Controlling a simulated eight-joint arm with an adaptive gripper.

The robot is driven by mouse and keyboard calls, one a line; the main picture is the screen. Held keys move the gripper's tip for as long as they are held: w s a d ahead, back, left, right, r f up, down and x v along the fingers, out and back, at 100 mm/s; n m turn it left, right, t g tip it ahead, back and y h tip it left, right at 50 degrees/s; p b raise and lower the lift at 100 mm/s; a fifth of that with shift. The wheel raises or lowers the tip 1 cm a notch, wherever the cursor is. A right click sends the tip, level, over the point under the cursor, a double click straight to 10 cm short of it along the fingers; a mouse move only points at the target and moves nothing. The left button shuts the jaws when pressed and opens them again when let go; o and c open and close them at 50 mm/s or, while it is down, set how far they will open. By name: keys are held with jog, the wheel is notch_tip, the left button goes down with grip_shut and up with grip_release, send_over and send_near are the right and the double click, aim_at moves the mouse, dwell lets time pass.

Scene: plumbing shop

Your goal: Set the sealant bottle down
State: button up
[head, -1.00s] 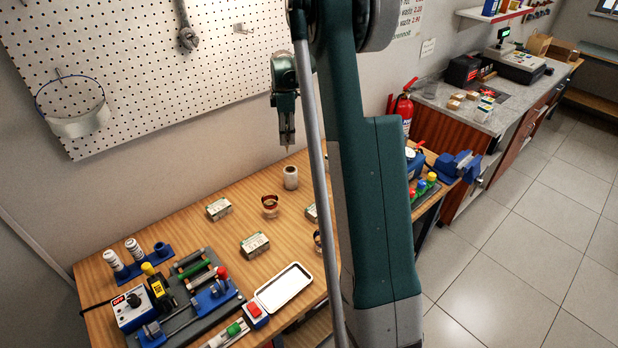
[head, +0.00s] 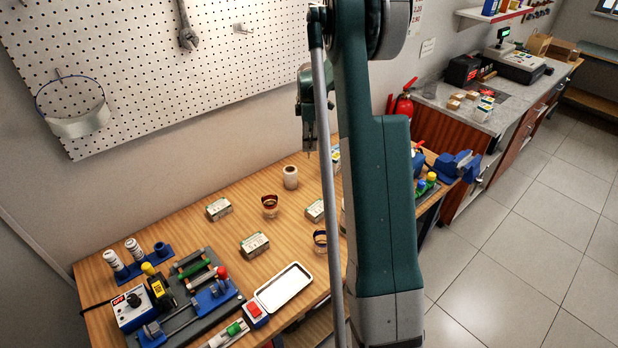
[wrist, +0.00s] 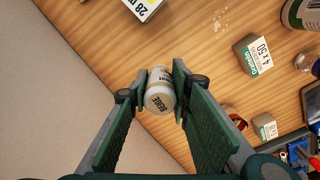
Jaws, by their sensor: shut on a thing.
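My gripper (wrist: 160,92) is shut on the sealant bottle (wrist: 159,88) in the wrist view. The bottle is a small pale cylinder with a beige band and dark lettering, held between the two green fingers with one round end towards the camera. In the head view my gripper (head: 310,148) hangs fingers down above the back of the wooden workbench (head: 205,240), beside the pegboard wall. The bottle cannot be made out clearly there. The wrist view shows bench wood behind the bottle; the gap beneath it cannot be judged.
A pale jar (head: 290,178), small cartons (head: 255,244) and tape-like rings (head: 270,207) stand on the bench. A white tray (head: 282,288) lies at the front. Bare wood shows between them.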

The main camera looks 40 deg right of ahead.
aim_at(309, 154)
jog(key=shift+f, duration=0.1)
jog(key=shift+f, duration=3.05)
jog(key=shift+f, duration=0.15)
jog(key=shift+f+p, duration=0.4)
jog(key=shift+f, duration=1.35)
jog(key=shift+f, duration=0.1)
jog(key=o, duration=0.9)
notch_tip(309, 154, up, 12)
jog(key=shift+r+b, duration=0.15)
jog(key=shift+b, duration=0.2)
